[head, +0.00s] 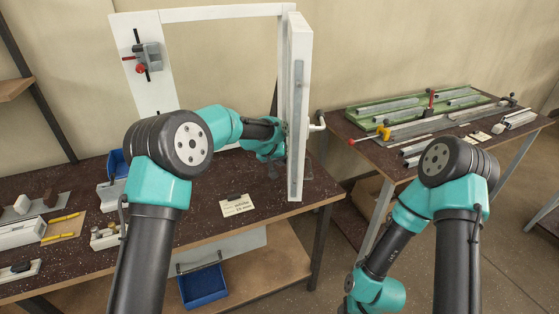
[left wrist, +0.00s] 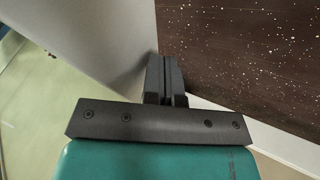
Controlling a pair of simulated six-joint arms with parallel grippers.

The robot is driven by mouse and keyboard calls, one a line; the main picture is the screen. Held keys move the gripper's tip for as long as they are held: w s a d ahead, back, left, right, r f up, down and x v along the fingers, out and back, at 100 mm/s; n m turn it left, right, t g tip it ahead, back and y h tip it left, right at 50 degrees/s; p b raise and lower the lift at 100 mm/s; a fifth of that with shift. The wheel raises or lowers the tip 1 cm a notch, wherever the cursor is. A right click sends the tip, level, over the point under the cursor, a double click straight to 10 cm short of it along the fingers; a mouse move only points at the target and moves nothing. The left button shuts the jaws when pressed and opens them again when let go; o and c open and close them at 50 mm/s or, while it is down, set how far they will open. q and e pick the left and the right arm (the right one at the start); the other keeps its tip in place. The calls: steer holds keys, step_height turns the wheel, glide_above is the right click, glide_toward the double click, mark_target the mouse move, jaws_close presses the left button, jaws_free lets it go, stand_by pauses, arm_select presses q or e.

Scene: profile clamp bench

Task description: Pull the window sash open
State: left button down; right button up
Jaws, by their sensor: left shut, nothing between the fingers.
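The white window sash (head: 302,110) stands swung out from its white frame (head: 215,13), seen nearly edge-on in the head view. Its white handle (head: 318,124) sticks out on the right side. My left gripper (head: 273,158) is at the sash's left face, low down, partly hidden by my own wrist. In the left wrist view its dark fingers (left wrist: 165,80) are shut and empty, close to a pale panel surface (left wrist: 95,35); I cannot tell whether they touch it. My right arm hangs at the right, its gripper out of the picture.
The dark speckled bench (head: 205,230) carries a paper label (head: 236,205) and, at left, small blocks and yellow pencils. A red-handled clamp (head: 146,55) sits on the frame's left post. A second table (head: 365,128) with profiles stands at right, with a floor gap between.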

mark_target(308, 159)
arm_select(q)
steer(key=d, duration=1.1)
steer(key=shift+w, duration=0.3)
steer(key=shift+s+a, duration=0.3)
steer(key=shift+a, duration=0.2)
steer(key=s+a+r, duration=0.1)
steer(key=s+r, duration=0.1)
steer(key=s+a+r, duration=0.2)
steer(key=s+r, duration=0.1)
steer(key=s+a+r, duration=0.1)
steer(key=s+r, duration=0.1)
steer(key=r, duration=0.1)
steer(key=shift+s+a, duration=0.15)
steer(key=c, duration=1.8)
jaws_free()
